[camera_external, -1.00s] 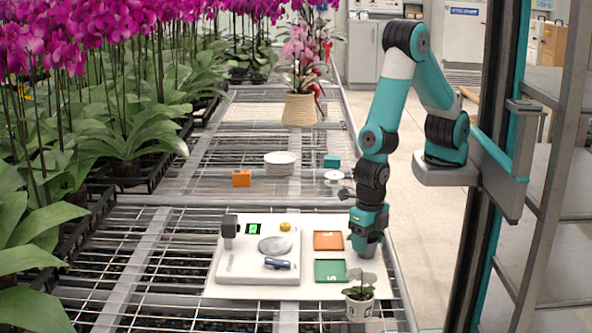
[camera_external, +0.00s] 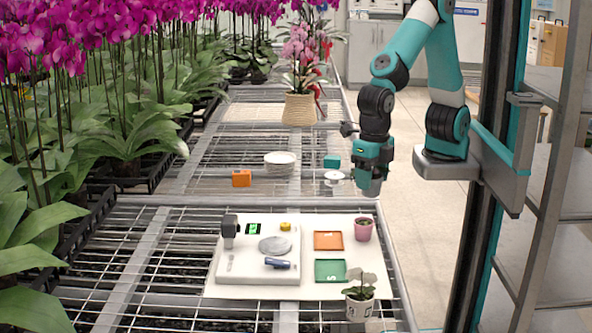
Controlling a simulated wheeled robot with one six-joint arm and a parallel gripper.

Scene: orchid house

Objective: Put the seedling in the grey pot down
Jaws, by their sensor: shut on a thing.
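My gripper (camera_external: 370,178) is shut and hangs in the air beyond the far right corner of the white board, near the bench's right edge. A small grey shape, which looks like the grey pot (camera_external: 369,188), shows at its fingertips. The gripper covers most of it, and I cannot make out its seedling. A pink pot (camera_external: 363,232) stands on the board's far right corner, below and nearer than my gripper. A white pot with a leafy seedling (camera_external: 360,306) stands at the board's near right corner.
The white board (camera_external: 310,228) carries an orange tray (camera_external: 328,241), a green tray (camera_external: 330,271) and a scale (camera_external: 240,268) with a dark blue object (camera_external: 281,264). Beyond are an orange block (camera_external: 241,179), stacked white plates (camera_external: 280,158) and a teal block (camera_external: 332,161). Orchids line the left.

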